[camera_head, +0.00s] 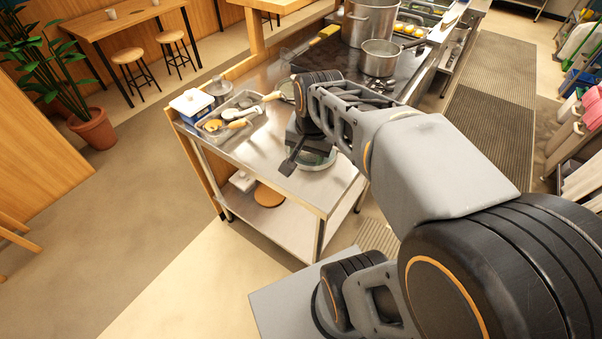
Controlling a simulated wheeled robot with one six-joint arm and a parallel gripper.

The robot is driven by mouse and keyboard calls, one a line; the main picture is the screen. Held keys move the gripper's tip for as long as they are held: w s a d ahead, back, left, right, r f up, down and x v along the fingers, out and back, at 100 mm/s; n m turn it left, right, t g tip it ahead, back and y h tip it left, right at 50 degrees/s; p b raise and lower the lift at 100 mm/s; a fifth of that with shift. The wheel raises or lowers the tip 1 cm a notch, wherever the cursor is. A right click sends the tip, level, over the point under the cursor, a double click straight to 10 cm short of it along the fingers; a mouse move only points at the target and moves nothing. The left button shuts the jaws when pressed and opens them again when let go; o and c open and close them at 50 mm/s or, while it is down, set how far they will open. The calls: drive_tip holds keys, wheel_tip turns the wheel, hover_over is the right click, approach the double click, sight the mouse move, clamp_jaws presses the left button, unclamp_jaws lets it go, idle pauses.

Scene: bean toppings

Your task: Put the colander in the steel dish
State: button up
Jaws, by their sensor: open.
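My gripper (300,158) is over the steel worktable, with one dark finger showing at its lower left. Its jaws are open, and my wrist hides much of the space between them. A round, shiny rimmed vessel (318,162) sits on the worktable just under and behind the gripper, partly hidden by it; I cannot tell whether it is the steel dish or the colander. A rectangular steel tray (243,101) with several utensils lies to the left. Another round utensil (287,91) is partly hidden behind my arm. No colander can be made out for certain.
The steel worktable (290,195) has bare room at its front and left of the gripper. A white box (192,103) and a small metal pot (219,88) stand at its back left. A large stockpot (370,22) and a saucepan (380,58) stand on the stove behind.

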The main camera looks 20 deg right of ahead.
drive_tip(key=s+a+f+n+t, duration=0.1)
drive_tip(key=s+a+n, duration=0.3)
drive_tip(key=n, duration=0.4)
drive_tip(key=shift+s+f+t, duration=0.25)
drive_tip(key=shift+f+t, duration=0.05)
idle(0.8)
